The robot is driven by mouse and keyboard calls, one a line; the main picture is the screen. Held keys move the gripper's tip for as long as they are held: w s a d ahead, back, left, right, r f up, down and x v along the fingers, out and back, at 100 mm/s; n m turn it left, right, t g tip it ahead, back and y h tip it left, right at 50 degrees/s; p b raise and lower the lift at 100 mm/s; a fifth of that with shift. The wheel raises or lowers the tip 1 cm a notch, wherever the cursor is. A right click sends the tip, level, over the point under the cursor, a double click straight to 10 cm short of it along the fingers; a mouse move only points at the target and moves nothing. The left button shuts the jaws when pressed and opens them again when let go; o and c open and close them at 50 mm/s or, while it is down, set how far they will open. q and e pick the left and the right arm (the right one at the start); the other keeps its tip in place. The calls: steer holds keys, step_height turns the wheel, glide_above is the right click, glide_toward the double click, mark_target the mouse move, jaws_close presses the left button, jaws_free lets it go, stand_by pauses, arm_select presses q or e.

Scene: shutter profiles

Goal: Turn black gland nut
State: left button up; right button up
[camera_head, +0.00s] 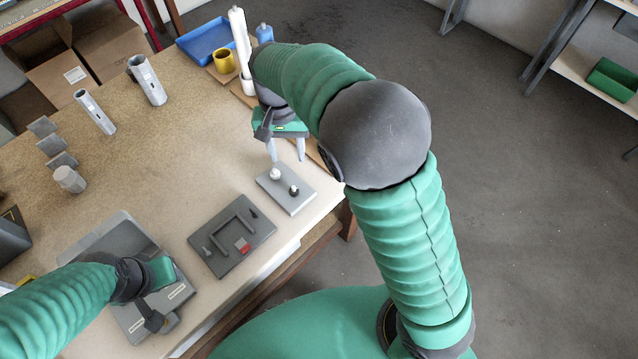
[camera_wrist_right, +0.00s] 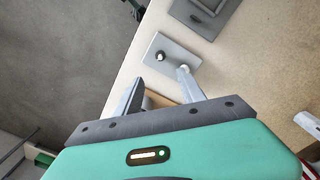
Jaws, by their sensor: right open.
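A light grey plate (camera_head: 286,205) lies near the table's right edge and carries two upright fittings. The black gland nut (camera_head: 294,190) is on the nearer one; a white nut (camera_head: 276,174) is on the farther one. My right gripper (camera_head: 287,157) is open, its fingers pointing down above the far side of the plate. In the right wrist view the black nut (camera_wrist_right: 160,57) shows beyond the gap between the fingers (camera_wrist_right: 160,77), apart from them. The white nut (camera_wrist_right: 184,68) appears close to one fingertip. My left gripper (camera_head: 155,300) is over a grey tray; its jaws are unclear.
A dark plate (camera_head: 213,264) with a handle-like bar and a red block lies left of the light plate. The grey tray (camera_head: 112,232) is farther left. Metal tubes (camera_head: 147,80), a yellow mug (camera_head: 224,60), a white roll (camera_head: 240,40) and a blue tray (camera_head: 205,42) stand farther back.

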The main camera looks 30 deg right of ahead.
mark_target(293, 187)
steer(key=shift+m, duration=0.6)
steer(key=f, duration=1.1)
steer(key=f+p, duration=0.1)
steer(key=f, duration=0.4)
steer(key=shift+d+f, duration=0.25)
steer(key=shift+f, duration=0.1)
steer(key=shift+a, duration=0.2)
steer(key=c, duration=0.4)
steer(key=shift+s+d+r, duration=0.1)
jaws_close()
